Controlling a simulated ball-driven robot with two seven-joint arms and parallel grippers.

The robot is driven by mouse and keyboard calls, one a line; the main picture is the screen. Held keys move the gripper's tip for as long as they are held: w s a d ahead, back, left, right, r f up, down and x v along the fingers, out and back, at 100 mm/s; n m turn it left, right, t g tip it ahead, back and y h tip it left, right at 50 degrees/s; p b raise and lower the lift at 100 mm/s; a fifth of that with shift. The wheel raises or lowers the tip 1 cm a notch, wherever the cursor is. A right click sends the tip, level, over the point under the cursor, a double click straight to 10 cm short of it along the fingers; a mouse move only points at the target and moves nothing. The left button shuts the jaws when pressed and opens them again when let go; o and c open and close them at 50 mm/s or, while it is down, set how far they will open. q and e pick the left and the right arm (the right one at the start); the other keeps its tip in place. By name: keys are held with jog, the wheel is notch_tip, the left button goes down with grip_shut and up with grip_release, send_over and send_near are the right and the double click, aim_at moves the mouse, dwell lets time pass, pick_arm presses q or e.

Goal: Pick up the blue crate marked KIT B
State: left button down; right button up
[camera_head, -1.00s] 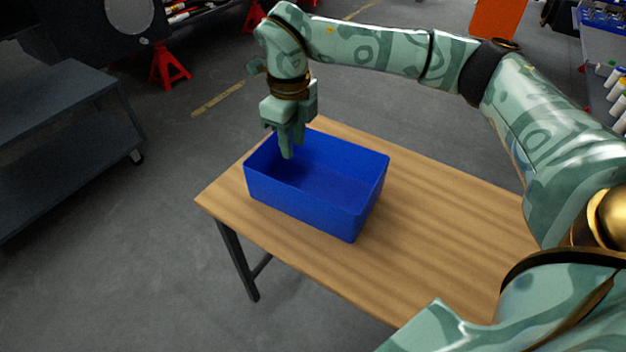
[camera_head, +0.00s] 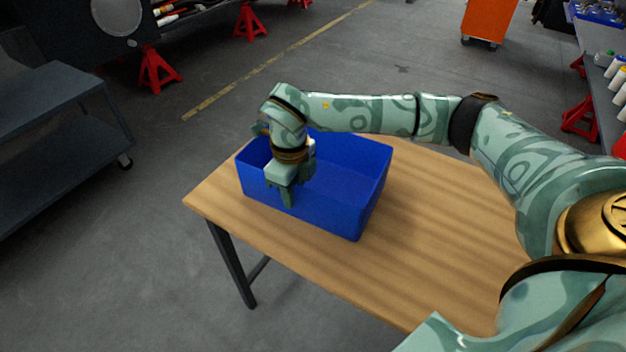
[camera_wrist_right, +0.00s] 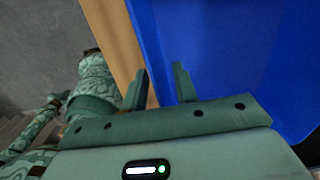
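The blue crate (camera_head: 345,180) stands upright and open-topped on the wooden table, and looks empty. No KIT B marking shows. My right gripper (camera_head: 290,195) is low at the crate's near long wall, left of its middle. One finger shows in front of the wall's outer face. In the right wrist view the two fingers of my right gripper (camera_wrist_right: 161,88) are spread apart, one over the wood side and one over the blue crate (camera_wrist_right: 225,50), with the wall's edge between them. Contact with the wall cannot be made out. My left gripper does not show.
The wooden table (camera_head: 440,215) has bare room right of the crate. A grey cart (camera_head: 60,130) stands at the left. Red stands (camera_head: 157,70) and an orange cabinet (camera_head: 488,20) are farther back. A shelf with bottles (camera_head: 605,70) is at the right.

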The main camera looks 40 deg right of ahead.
grip_shut()
dwell(1.4)
